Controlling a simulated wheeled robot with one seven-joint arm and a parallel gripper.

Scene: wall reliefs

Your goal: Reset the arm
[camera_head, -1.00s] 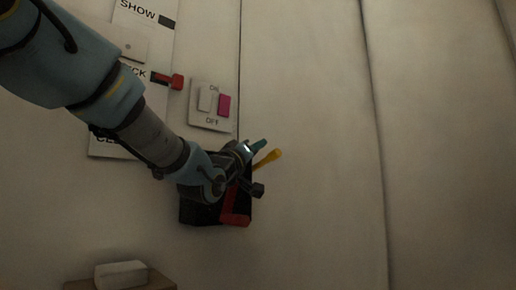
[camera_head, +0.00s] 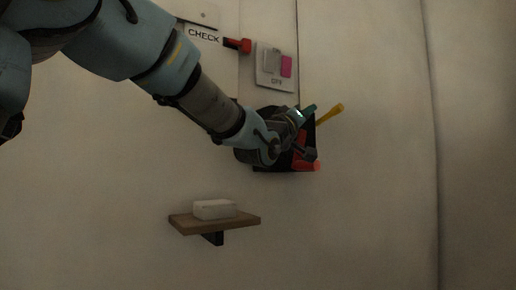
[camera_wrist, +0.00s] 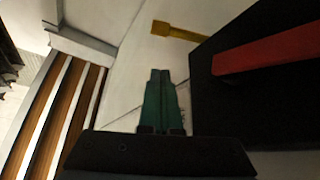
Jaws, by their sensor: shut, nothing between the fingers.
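My gripper (camera_head: 304,112) is at the end of my arm, in front of a black wall box in the head view. Its teal fingers are shut together with nothing between them, as the wrist view shows (camera_wrist: 160,78). The black box (camera_head: 275,168) is partly hidden behind my wrist. It has a red bar (camera_head: 306,165) low on its right side and a yellow lever (camera_head: 331,114) sticking out at upper right. In the wrist view, the black box (camera_wrist: 222,112) and red bar (camera_wrist: 272,52) are right of the fingers, and the yellow lever (camera_wrist: 178,31) is beyond them.
A white switch plate (camera_head: 268,79) with a pink button (camera_head: 286,66) is on the wall above the box. A red slider (camera_head: 238,45) is beside the CHECK label (camera_head: 203,36). A wooden shelf (camera_head: 245,220) with a white block (camera_head: 213,209) juts out below left. The wall at right is bare.

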